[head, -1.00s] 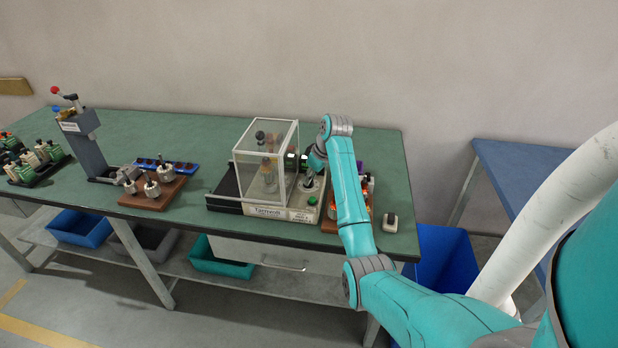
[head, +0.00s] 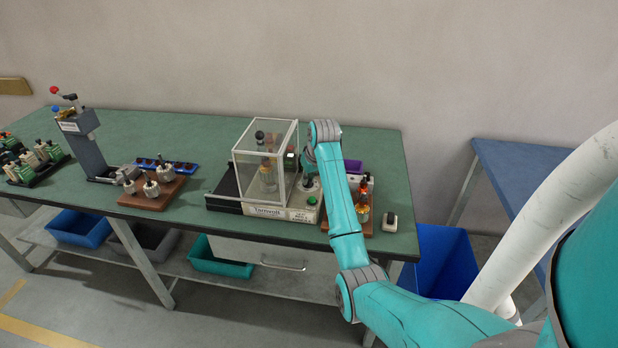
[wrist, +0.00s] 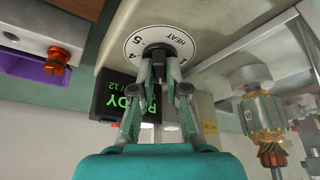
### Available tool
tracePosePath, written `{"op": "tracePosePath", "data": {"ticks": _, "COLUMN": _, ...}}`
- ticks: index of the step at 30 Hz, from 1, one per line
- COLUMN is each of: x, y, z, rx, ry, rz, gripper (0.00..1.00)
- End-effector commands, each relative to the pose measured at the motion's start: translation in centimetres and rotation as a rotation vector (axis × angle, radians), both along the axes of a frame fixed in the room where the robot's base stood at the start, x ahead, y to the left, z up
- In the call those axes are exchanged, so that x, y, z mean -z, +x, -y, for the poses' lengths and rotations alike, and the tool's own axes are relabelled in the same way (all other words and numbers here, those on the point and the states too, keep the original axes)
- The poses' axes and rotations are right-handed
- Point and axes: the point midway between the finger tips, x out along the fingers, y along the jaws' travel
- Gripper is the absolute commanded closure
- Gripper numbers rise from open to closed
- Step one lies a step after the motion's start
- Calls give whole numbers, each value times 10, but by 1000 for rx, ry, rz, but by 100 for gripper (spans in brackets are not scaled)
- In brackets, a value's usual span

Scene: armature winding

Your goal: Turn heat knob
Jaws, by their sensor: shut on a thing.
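The heat knob (wrist: 158,47) is dark and sits in the middle of a white round dial marked HEAT (wrist: 184,42), with the numbers 1, 4 and 5 readable. My gripper (wrist: 158,62) is shut on the knob in the wrist view; its fingers cover part of the knob. In the head view the dial is on the right part of the machine (head: 268,211), and my gripper (head: 309,180) is over it, mostly hidden by my arm. A black display (wrist: 122,98) with green text, partly hidden by a finger, shows letters ending in "DY".
A clear case (head: 265,145) stands just left of my gripper, with a wound armature (wrist: 262,115) inside. A wooden board (head: 350,223) with armatures lies to the right. A small switch box (head: 390,222) is near the table's right end. A purple bin (head: 352,166) is behind.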

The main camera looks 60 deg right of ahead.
Motion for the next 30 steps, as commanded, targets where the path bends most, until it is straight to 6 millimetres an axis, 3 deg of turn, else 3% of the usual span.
{"op": "tracePosePath", "data": {"ticks": 18, "x": 0, "y": 3, "z": -3, "rx": 543, "ry": 1, "rz": -1, "gripper": 100}}
{"op": "tracePosePath", "data": {"ticks": 30, "x": 0, "y": 4, "z": -3, "rx": 720, "ry": 2, "rz": 0, "gripper": 100}}
